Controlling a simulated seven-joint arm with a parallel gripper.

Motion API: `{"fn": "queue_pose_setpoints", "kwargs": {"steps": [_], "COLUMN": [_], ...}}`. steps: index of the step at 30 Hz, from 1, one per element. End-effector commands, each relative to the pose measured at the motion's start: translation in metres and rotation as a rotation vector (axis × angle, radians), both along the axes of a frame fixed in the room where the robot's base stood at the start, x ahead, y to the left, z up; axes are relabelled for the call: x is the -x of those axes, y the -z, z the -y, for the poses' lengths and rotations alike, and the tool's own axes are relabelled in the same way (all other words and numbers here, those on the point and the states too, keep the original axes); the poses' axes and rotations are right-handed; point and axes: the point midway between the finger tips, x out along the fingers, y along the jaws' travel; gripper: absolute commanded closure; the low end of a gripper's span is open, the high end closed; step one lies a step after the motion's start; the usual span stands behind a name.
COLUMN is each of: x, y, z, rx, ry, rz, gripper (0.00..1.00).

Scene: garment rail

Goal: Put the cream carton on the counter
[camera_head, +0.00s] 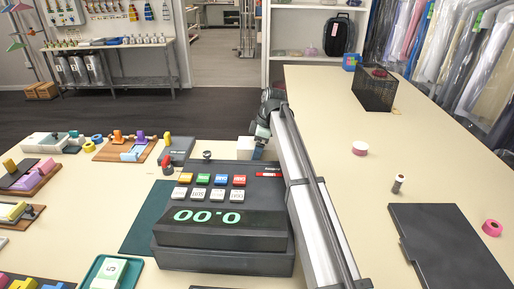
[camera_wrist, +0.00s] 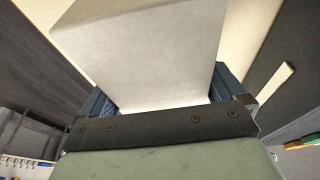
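The cream carton (camera_head: 245,147) is a plain pale box behind the cash register in the head view, its lower part hidden by the register. In the wrist view the carton (camera_wrist: 145,50) is large and sits between the two blue fingers of my gripper (camera_wrist: 165,98), which press on its opposite sides. In the head view my gripper (camera_head: 258,150) is partly hidden beside the carton. The cream counter (camera_head: 335,150) runs under all this. I cannot tell whether the carton touches it.
The dark cash register (camera_head: 225,220) stands just in front of the carton. Trays with coloured items (camera_head: 125,148) lie at the left. A black mesh basket (camera_head: 375,90), a pink-and-white roll (camera_head: 360,148), a spool (camera_head: 398,184) and a dark panel (camera_head: 450,245) are at the right, with bare counter between.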

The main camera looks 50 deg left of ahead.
Motion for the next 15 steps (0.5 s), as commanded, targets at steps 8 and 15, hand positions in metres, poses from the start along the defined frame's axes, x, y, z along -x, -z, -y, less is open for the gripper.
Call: {"fn": "queue_pose_setpoints", "kwargs": {"steps": [8,15], "x": [0.0,-0.004], "y": [-0.001,-0.022], "z": [0.0,0.003], "rx": [0.0,-0.001], "ry": [0.0,0.001], "rz": [0.0,0.001], "gripper": [0.0,0.0]}}
